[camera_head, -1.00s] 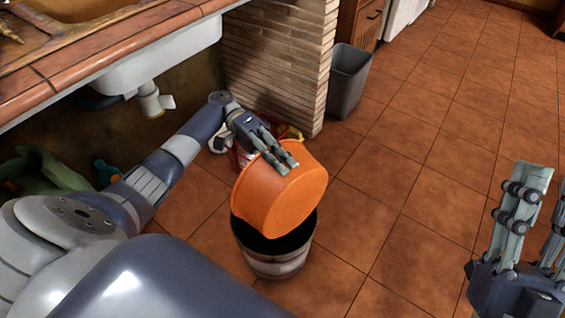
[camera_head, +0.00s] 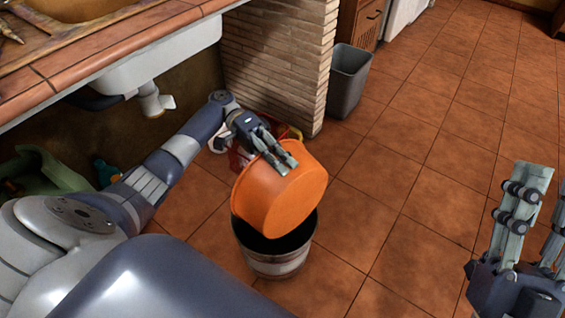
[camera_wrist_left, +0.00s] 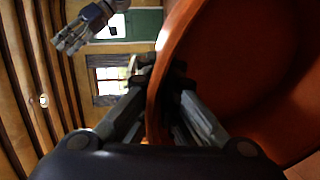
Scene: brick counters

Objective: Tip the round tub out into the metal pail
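The orange round tub (camera_head: 290,198) is tilted above the metal pail (camera_head: 276,262), with its base side facing the head camera. Its lower edge is over the pail's opening. My left gripper (camera_head: 281,165) is shut on the tub's wall; in the left wrist view its fingers (camera_wrist_left: 158,105) are on either side of the tub's rim (camera_wrist_left: 165,60). The part of the tub's inside seen in the left wrist view looks bare. The pail stands upright on the floor, its inside dark. My right gripper (camera_head: 532,215) is open and empty at the right.
A grey bin (camera_head: 349,82) stands by the brick pillar (camera_head: 275,60). Behind the tub are red and yellow items (camera_head: 238,155), partly hidden. A green object (camera_head: 35,172) and a teal bottle (camera_head: 105,172) are under the sink counter. The tiled floor right of the pail is clear.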

